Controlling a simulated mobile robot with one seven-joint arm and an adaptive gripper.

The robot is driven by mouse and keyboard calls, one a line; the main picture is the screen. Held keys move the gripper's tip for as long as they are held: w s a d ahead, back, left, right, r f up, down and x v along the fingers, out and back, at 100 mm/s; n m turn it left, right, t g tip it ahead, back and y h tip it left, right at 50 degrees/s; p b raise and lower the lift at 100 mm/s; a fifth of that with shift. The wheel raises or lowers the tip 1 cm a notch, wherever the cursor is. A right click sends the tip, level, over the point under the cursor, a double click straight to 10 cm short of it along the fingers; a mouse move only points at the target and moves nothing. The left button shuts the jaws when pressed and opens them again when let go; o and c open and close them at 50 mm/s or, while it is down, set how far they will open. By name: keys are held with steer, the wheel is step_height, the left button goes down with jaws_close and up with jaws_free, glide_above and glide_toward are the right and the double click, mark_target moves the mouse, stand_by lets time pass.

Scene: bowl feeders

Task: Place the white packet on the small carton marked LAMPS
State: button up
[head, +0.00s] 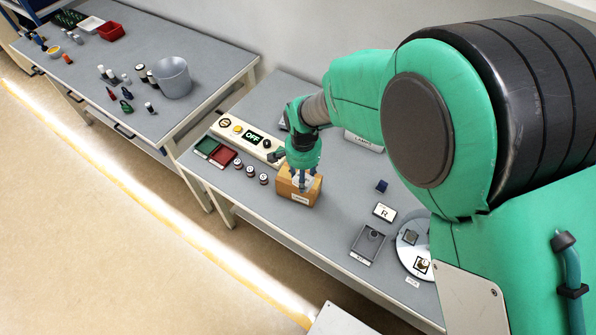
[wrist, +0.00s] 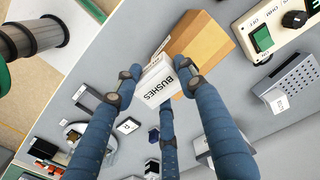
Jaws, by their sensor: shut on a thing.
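My gripper (wrist: 157,82) is shut on a white packet (wrist: 158,86) printed BUSHES, held between its blue fingers. The brown carton (wrist: 203,42) shows just beyond the packet in the wrist view. In the head view my gripper (head: 303,180) is over the top of the carton (head: 288,191), whose front bears a small white label too small to read. The packet shows there only as a pale patch among the fingers. I cannot tell whether the packet touches the carton.

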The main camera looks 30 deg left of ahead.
mark_target(298, 172)
steer(key=shift+w+a+f, duration=0.2)
steer(key=shift+w+a, duration=1.5)
steer(key=shift+a, duration=0.25)
steer(key=shift+f, duration=0.15)
steer(key=shift+f, duration=1.65)
steer(key=o, duration=1.3)
steer(key=shift+f+b, duration=0.1)
steer(key=shift+b, duration=0.2)
step_height(298, 172, up, 12)
steer(key=shift+r+p, duration=0.15)
steer(key=shift+p, duration=0.4)
